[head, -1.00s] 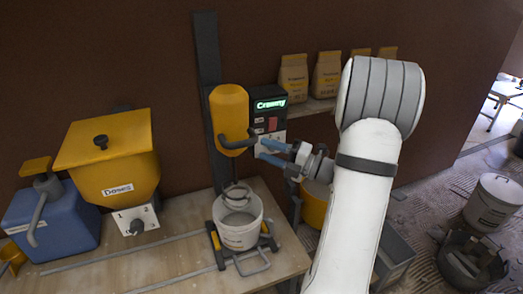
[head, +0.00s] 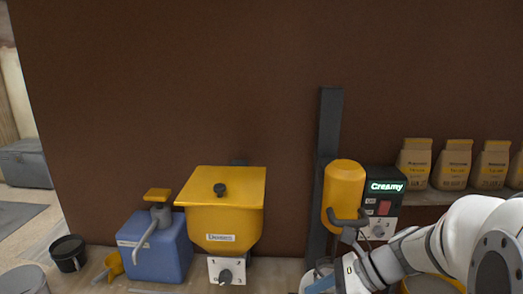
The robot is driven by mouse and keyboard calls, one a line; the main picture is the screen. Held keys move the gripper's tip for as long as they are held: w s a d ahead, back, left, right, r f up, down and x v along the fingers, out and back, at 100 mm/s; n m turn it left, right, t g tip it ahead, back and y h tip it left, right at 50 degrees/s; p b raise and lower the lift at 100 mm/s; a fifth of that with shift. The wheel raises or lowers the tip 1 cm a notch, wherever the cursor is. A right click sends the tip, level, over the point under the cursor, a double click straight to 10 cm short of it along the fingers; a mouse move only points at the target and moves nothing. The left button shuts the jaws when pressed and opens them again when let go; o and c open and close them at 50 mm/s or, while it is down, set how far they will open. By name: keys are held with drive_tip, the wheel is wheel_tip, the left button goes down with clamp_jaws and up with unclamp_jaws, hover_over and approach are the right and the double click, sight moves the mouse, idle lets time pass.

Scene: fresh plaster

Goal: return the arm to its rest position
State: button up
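My white arm (head: 455,245) reaches in from the right edge of the head view, bent low across the bench. My gripper (head: 318,284) is at the bottom edge, below the yellow mixer head (head: 344,190). A pale rim, perhaps the bucket's, shows beside the finger.
A display box (head: 384,198) reading "Creamy" stands right of the mixer. A yellow hopper (head: 222,215), a blue jug (head: 155,248) and a black cup (head: 68,252) stand to the left. Several paper bags (head: 452,165) sit on a shelf behind my arm.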

drive_tip(key=s+d+n+t+h, duration=0.1)
drive_tip(key=n+h, duration=0.4)
drive_tip(key=n, duration=0.5)
drive_tip(key=s+d+n+t+h+b, duration=0.1)
drive_tip(key=s+n+h, duration=0.4)
drive_tip(key=n, duration=0.6)
drive_tip(key=shift+s+d, duration=0.7)
drive_tip(key=shift+d, duration=0.15)
